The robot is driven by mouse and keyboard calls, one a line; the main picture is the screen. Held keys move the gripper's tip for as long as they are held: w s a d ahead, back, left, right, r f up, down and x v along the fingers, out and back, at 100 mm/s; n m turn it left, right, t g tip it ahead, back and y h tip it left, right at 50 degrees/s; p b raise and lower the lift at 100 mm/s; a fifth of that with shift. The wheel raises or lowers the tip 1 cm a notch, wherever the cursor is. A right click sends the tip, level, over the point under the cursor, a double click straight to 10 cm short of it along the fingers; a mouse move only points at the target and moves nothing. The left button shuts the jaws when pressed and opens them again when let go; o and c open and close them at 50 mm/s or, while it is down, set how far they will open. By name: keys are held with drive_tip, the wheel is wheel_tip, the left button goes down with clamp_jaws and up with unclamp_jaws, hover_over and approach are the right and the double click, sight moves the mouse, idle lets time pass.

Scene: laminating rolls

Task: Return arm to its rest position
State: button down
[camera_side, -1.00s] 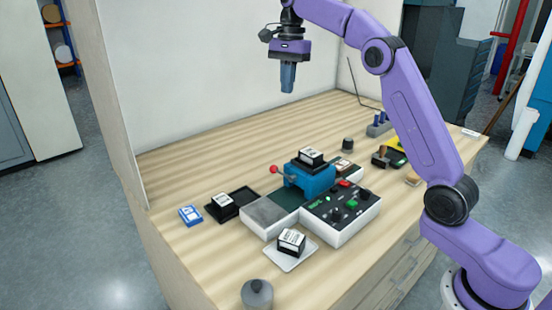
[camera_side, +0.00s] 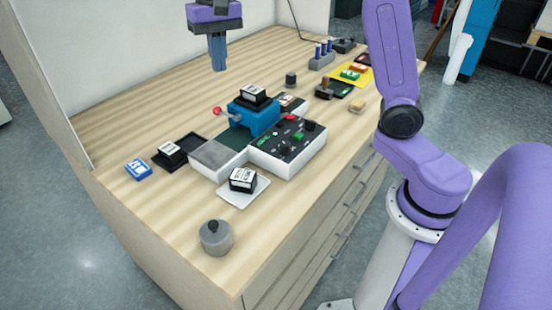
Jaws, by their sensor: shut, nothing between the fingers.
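My gripper (camera_side: 218,68) hangs in the upper part of the side view, fingers pointing down and shut with nothing between them. It is up in the air above the back of the wooden bench (camera_side: 130,110), apart from everything on it. The blue press (camera_side: 254,117) with a red-knobbed lever stands below and right of it, with a black-and-white block (camera_side: 253,93) on top.
A control box (camera_side: 288,148) with buttons adjoins the press. A white tray (camera_side: 230,196) holds another block (camera_side: 243,180). A black tray (camera_side: 190,143), blue card box (camera_side: 138,169), grey lidded pot (camera_side: 215,239) and yellow mat (camera_side: 365,77) lie around. The bench's back left is clear.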

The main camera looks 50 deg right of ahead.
drive_tip(key=s+a+f+n, duration=0.1)
drive_tip(key=s+f+n, duration=0.25)
drive_tip(key=s, duration=0.45)
drive_tip(key=s+a+f+n, duration=0.1)
drive_tip(key=s+f+n, duration=0.1)
drive_tip(key=s+n, duration=0.4)
drive_tip(key=s+d+f+n, duration=0.3)
drive_tip(key=s+n, duration=0.1)
drive_tip(key=s, duration=0.3)
drive_tip(key=s+d+f+n, duration=0.3)
drive_tip(key=s+f, duration=0.1)
drive_tip(key=s, duration=0.4)
drive_tip(key=shift+s+f+n+t, duration=0.15)
drive_tip(key=shift+s+n+t, duration=0.15)
drive_tip(key=shift+n, duration=0.05)
